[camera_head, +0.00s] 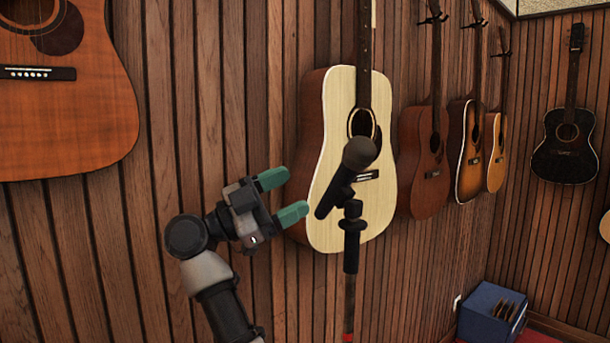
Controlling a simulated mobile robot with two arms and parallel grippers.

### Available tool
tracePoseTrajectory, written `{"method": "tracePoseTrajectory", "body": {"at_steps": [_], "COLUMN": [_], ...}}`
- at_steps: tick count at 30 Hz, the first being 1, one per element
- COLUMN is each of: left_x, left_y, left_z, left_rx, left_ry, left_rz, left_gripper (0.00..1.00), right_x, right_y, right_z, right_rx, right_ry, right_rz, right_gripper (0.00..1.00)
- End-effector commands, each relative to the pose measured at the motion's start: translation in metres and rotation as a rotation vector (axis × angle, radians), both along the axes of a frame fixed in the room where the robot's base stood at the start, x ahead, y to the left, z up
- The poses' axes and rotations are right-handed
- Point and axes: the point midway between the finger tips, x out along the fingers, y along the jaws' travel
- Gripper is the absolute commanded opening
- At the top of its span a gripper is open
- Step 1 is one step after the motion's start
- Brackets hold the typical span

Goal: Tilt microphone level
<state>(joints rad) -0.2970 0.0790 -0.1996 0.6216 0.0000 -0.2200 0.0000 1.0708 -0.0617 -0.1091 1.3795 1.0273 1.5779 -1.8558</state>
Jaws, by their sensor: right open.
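A black microphone (345,178) sits in a clip at the top of a thin dark stand (351,245). The microphone is tilted, with its round head up to the right and its tail down to the left. My right gripper (284,196), with two green fingers, is to the left of the microphone. Its fingers are spread apart and point right toward the microphone, with nothing between them. The lower fingertip is close to the microphone's tail in the picture; I cannot tell whether they touch. My left gripper is not in view.
A pale-topped guitar (335,105) hangs on the slatted wood wall behind the microphone. An orange-brown guitar (75,120) hangs at the upper left, and several more hang at the right. A blue bin (482,318) stands on the floor at lower right.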

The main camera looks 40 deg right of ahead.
Motion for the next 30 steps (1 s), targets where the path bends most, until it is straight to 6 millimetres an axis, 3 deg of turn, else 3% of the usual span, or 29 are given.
{"method": "tracePoseTrajectory", "body": {"at_steps": [8, 21, 30], "left_x": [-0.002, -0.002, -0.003], "left_y": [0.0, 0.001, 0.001], "left_z": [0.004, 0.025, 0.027], "left_rx": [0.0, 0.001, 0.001], "left_ry": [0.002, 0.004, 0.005], "left_rz": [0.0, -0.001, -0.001], "left_gripper": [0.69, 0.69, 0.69], "right_x": [-0.019, -0.045, -0.049], "right_y": [-0.019, -0.087, -0.1], "right_z": [0.015, 0.038, 0.041], "right_rx": [0.083, 0.078, 0.079], "right_ry": [-0.032, -0.028, -0.027], "right_rz": [-0.023, -0.022, -0.019], "right_gripper": [0.67, 0.67, 0.67]}}
